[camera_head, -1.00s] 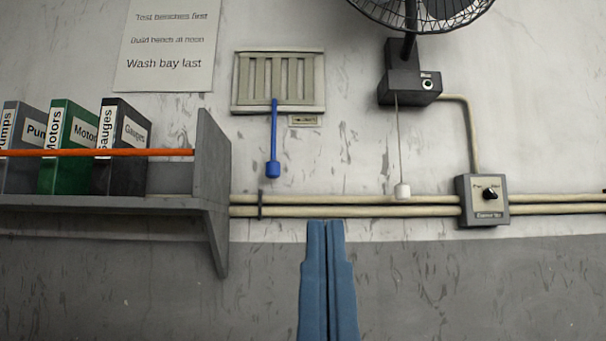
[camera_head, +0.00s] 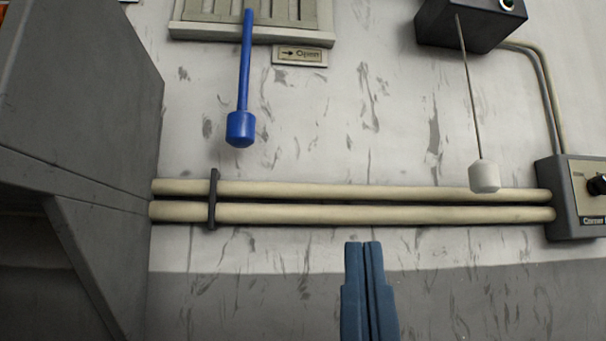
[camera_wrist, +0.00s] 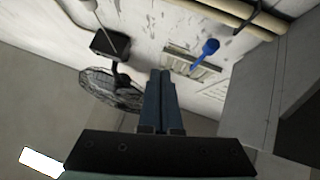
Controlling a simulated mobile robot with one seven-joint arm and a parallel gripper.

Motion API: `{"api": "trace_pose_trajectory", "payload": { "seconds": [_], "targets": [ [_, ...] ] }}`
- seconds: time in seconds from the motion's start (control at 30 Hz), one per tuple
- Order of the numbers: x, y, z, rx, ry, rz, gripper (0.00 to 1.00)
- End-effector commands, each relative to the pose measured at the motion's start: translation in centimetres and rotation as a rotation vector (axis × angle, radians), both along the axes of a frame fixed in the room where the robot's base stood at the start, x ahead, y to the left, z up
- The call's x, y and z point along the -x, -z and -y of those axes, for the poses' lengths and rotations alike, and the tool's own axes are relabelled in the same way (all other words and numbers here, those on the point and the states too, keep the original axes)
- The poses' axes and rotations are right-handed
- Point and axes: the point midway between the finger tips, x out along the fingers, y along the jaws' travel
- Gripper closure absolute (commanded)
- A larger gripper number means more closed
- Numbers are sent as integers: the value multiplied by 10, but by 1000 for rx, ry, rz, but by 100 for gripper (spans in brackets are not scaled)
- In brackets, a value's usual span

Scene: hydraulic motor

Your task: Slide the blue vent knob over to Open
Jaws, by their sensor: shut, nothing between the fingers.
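The blue vent knob (camera_head: 241,128) hangs at the lower end of a blue rod below the vent (camera_head: 218,31) on the wall. It also shows in the wrist view (camera_wrist: 210,47). A small label (camera_head: 300,55) with an arrow pointing right and the word Open is to the right of the rod. My gripper (camera_head: 363,243) is shut and empty. In the head view it shows lower and to the right of the knob, apart from it. My gripper shows in the wrist view (camera_wrist: 161,72) too, with its fingers together.
Two pipes (camera_head: 350,191) run across the wall below the knob, with a dark clamp (camera_head: 213,199). A grey shelf (camera_head: 80,90) stands at the left. A white pull-cord end (camera_head: 484,176) hangs at the right, near a control box (camera_head: 575,197). The wall between knob and cord is clear.

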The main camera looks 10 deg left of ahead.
Motion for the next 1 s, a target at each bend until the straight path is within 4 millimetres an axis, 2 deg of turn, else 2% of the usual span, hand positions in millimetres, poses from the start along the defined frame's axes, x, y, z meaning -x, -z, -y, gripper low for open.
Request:
{"api": "trace_pose_trajectory", "payload": {
  "seconds": [0.37, 0.47, 0.57, 0.67, 0.83, 1.0],
  "targets": [
    [0, -1, 0, 0, 1, 1, 100],
    [-2, -8, -3, 19, 16, -11, 100],
    [-11, -27, -14, 92, 73, -56, 100],
    [-24, -55, -32, 227, 171, -133, 100],
    [-46, -103, -73, 565, 355, -300, 100],
    [-52, -142, -111, 942, 474, -431, 100]
  ]
}}
